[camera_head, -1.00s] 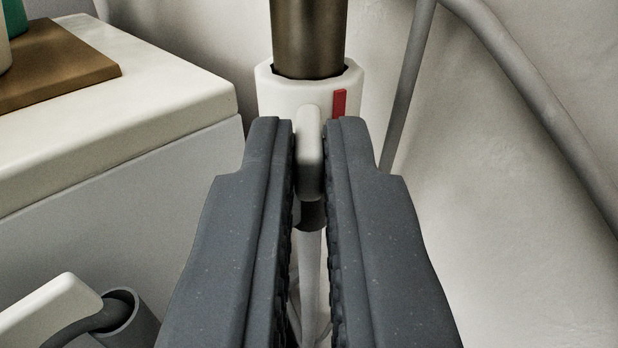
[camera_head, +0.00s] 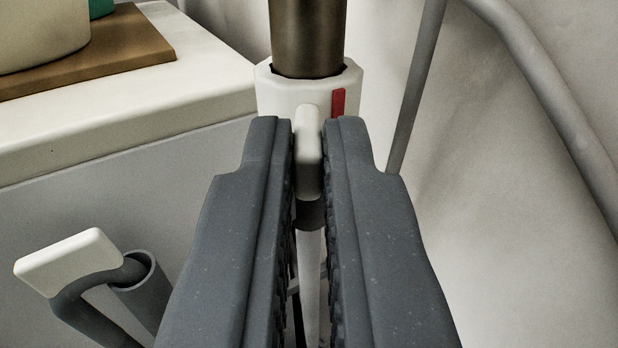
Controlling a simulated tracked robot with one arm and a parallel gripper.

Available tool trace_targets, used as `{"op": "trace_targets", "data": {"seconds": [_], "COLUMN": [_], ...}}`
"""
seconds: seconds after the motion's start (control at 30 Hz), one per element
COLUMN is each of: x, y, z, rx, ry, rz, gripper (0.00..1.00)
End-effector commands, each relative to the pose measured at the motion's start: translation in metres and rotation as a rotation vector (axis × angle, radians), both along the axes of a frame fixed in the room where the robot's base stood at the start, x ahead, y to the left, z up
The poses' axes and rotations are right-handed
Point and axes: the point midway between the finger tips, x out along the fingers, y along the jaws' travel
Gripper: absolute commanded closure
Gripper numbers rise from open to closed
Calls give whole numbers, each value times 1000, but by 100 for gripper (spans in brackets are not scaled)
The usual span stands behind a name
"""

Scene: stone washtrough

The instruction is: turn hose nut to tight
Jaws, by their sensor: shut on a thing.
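The hose nut (camera_head: 276,92) is a white faceted collar around the lower end of a dark bronze pipe (camera_head: 307,38). A red mark (camera_head: 338,103) shows on its front, right of the middle. A white tab (camera_head: 309,150) stands out from the nut's front. My gripper (camera_head: 309,165) is shut on this tab, with one dark grey finger on each side. Below the nut, a grey piece and a pale hose run down between the fingers, mostly hidden by them.
A pale counter (camera_head: 130,120) with a grey front is at the left, bearing a brown board (camera_head: 130,52) with a cream vessel (camera_head: 40,35). A white handle (camera_head: 70,262) on a bent grey tube is at the lower left. Grey pipes (camera_head: 560,110) run along the pale wall at the right.

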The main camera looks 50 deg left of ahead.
Motion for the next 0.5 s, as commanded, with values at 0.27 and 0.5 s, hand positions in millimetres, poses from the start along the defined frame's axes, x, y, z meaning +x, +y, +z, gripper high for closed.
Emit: {"op": "trace_targets", "data": {"seconds": [0.27, 0.5], "x": [1, 2], "y": [-1, -2], "z": [2, 3], "rx": [1, 1], "ry": [-5, -5], "rz": [22, 26], "gripper": [100, 100]}}
